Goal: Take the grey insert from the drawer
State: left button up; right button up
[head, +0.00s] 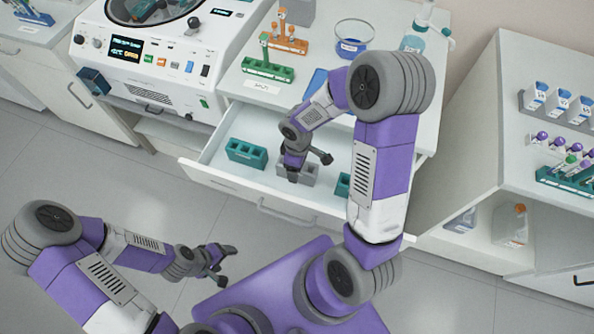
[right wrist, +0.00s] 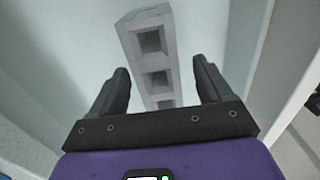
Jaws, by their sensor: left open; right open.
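The grey insert (head: 310,173) lies in the open drawer (head: 216,163), partly hidden by my right gripper (head: 308,166) in the head view. In the right wrist view the grey insert (right wrist: 148,45) is a long block with square holes in a row. It runs between the two open fingers of my right gripper (right wrist: 162,76), with a gap visible on each side. The right gripper is open and empty, above the insert; the exact height is hard to tell. My left gripper (head: 220,262) is open and empty, out over the floor in front of the drawer.
A teal insert (head: 247,153) lies left of the grey one in the drawer, and another teal insert (head: 343,185) lies right. The counter above holds a green tube rack (head: 267,70) and a glass bowl (head: 354,38). A white machine (head: 150,65) stands left.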

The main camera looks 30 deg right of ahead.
notch_tip(320, 180, down, 4)
jog(key=shift+w+f+b, duration=0.1)
jog(key=shift+w+b, duration=0.05)
jog(key=shift+b, duration=0.4)
jog(key=c, duration=1)
notch_tip(320, 180, up, 10)
jog(key=p, duration=0.3)
notch_tip(320, 180, up, 5)
jog(key=p, duration=0.4)
